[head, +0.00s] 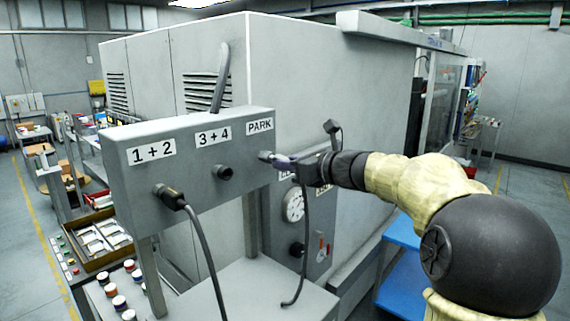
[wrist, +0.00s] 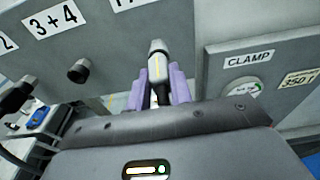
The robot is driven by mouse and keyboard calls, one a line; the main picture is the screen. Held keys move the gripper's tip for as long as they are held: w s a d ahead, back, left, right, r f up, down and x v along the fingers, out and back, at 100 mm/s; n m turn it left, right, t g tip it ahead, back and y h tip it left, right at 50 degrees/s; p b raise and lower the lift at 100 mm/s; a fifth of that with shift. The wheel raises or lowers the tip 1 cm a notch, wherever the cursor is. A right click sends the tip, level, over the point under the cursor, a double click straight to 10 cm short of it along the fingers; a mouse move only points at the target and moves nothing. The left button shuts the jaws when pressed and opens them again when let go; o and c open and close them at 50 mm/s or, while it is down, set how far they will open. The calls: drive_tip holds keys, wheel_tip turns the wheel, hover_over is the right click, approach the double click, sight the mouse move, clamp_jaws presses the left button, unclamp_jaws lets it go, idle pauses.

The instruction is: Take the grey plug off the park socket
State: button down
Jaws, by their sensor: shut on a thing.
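The grey plug (wrist: 158,66) is at the PARK position of the grey socket panel (head: 125,185), below the PARK label (head: 259,125). My gripper (head: 285,162) is at the right end of the panel, and its purple fingers (wrist: 160,88) are shut around the plug. The plug's front end points at the panel. I cannot tell whether it is still seated in the socket. A dark cable (head: 304,240) hangs below my gripper.
A black plug (head: 170,197) with a cable sits under 1 + 2. The 3 + 4 socket (head: 223,172) is empty. A gauge (head: 293,205) and CLAMP label (wrist: 249,60) are on the machine side at right. A grey shelf (head: 250,290) lies below the panel.

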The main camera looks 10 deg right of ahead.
drive_tip(key=shift+f+b+v, duration=0.15)
drive_tip(key=shift+b+v, duration=0.1)
drive_tip(key=shift+v, duration=0.65)
drive_tip(key=shift+f+b+v, duration=0.1)
drive_tip(key=shift+b+v, duration=0.1)
drive_tip(key=shift+v, duration=0.75)
